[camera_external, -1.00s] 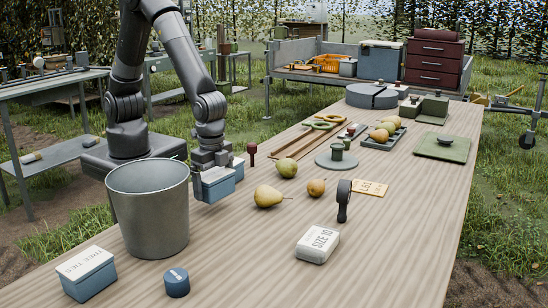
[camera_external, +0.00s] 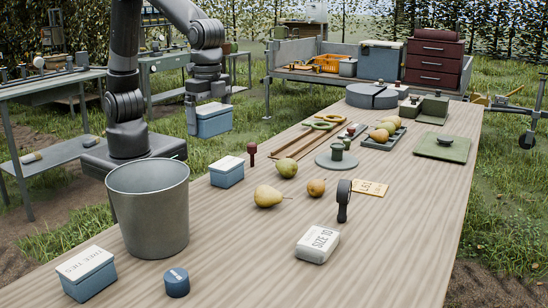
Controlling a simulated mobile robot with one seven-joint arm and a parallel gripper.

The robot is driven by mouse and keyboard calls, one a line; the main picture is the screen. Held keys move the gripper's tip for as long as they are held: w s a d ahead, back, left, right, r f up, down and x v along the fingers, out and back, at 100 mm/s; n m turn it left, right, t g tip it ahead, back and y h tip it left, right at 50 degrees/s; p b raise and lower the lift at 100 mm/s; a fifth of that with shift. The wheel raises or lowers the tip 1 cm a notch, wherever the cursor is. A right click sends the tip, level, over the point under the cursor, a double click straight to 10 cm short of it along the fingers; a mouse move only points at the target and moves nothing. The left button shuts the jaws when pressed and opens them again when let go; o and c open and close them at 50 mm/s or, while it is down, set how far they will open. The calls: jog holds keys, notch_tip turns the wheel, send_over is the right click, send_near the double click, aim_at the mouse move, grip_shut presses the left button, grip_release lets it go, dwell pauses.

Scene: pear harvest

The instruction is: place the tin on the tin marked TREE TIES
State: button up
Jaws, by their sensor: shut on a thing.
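A blue tin with a pale lid (camera_external: 213,123) hangs in my gripper (camera_external: 209,103), which is shut on it, high above the table's left edge. A second blue tin with a white lid (camera_external: 227,174) stands on the table below it, right of the bucket; no lettering is readable on it. The tin marked TREE TIES (camera_external: 87,277), blue with a white lettered lid, stands at the front left of the table, well apart from my gripper. Its lid is clear.
A tall grey metal bucket (camera_external: 150,212) stands between the held tin and the TREE TIES tin. A round blue tin (camera_external: 176,283) sits right of the TREE TIES tin. Pears (camera_external: 267,196), a white SIZE 10 box (camera_external: 318,244) and a dark upright tool (camera_external: 343,202) stand further right.

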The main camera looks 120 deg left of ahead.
jog(key=s+d+m, duration=0.1)
jog(key=d+m, duration=0.3)
jog(key=d, duration=1.7)
jog(key=s+d+m, duration=0.2)
jog(key=s+d, duration=0.4)
jog(key=d, duration=0.5)
jog(key=s+d+m, duration=0.2)
jog(key=s+d, duration=0.4)
jog(key=d, duration=0.5)
send_over(84, 261)
notch_tip(84, 261, down, 11)
jog(key=shift+s+f, duration=0.1)
jog(key=shift+f, duration=0.15)
jog(key=shift+w+f, duration=0.2)
jog(key=shift+f, duration=1.8)
jog(key=shift+f, duration=0.1)
